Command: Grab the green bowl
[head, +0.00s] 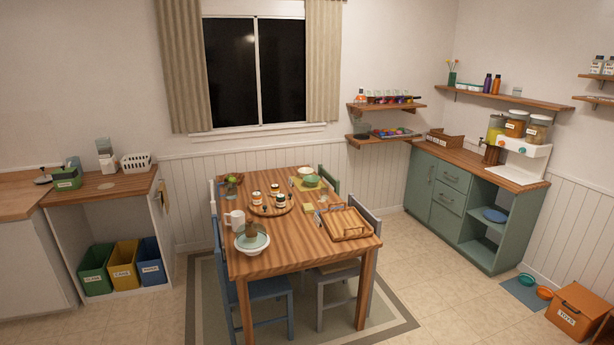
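A small green bowl (311,181) sits near the far right end of the wooden dining table (285,255), on or beside a yellowish-green mat. Something pale shows at its top, too small to make out. Near the front left corner of the table is a wider white bowl (252,250) with a greenish inside or dish and a brown object in it. Neither of my grippers shows in the head view.
The table also holds a white mug (235,218), a round tray (283,209) with jars and a wooden tray (345,233). Chairs stand around it, including a blue chair (265,290) at the front left. Tiled floor is open at left and right front.

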